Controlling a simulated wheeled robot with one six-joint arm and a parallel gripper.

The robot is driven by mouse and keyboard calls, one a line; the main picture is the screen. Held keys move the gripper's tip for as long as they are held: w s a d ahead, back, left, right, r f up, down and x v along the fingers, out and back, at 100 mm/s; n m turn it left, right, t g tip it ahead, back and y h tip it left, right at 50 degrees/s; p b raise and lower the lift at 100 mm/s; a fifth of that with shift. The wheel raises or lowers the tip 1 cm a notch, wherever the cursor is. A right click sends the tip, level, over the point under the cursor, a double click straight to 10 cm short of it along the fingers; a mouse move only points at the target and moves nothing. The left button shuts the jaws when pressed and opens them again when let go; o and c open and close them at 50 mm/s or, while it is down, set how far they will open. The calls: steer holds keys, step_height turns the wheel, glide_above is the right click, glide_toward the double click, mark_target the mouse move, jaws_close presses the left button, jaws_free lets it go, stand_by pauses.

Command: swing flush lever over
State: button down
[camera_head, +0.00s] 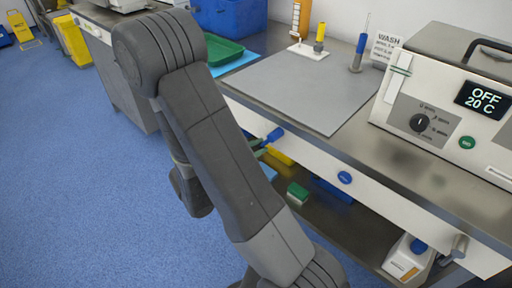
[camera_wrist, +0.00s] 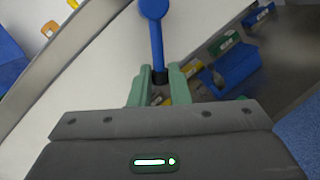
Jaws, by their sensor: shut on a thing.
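The flush lever (camera_head: 275,134) is a blue handle with a rounded end on the white front panel below the table top. In the wrist view the blue lever (camera_wrist: 155,28) runs from its round end down to a dark collar between my green fingers. My gripper (camera_wrist: 159,82) is shut on the lever near that collar. In the head view my gripper (camera_head: 261,145) is at the panel, partly hidden behind my arm. The lever's pivot cannot be made out clearly.
A bath unit (camera_head: 450,95) reading OFF 20 C stands on the steel table. A grey mat (camera_head: 300,85) lies bare on top. Boxes and a white bottle (camera_head: 408,258) are on the lower shelf.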

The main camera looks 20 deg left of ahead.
steer(key=n, duration=0.1)
steer(key=d+n, duration=0.1)
steer(key=n, duration=0.1)
steer(key=shift+s+d+f+t+p, duration=0.2)
steer(key=shift+s+f+t+p, duration=0.1)
steer(key=shift+f+t+p, duration=0.1)
steer(key=shift+s+d+f+n+t+p, duration=0.15)
steer(key=shift+s+d+n+t+p, duration=0.3)
steer(key=shift+n, duration=0.65)
steer(key=shift+d+f+n+t+p, duration=0.15)
steer(key=shift+d+n, duration=0.45)
steer(key=shift+n, duration=0.5)
steer(key=c, duration=1.4)
jaws_free()
steer(key=shift+o, duration=0.2)
steer(key=v, duration=1.3)
steer(key=shift+s+a, duration=0.25)
steer(key=shift+s, duration=0.05)
steer(key=shift+x, duration=6.9)
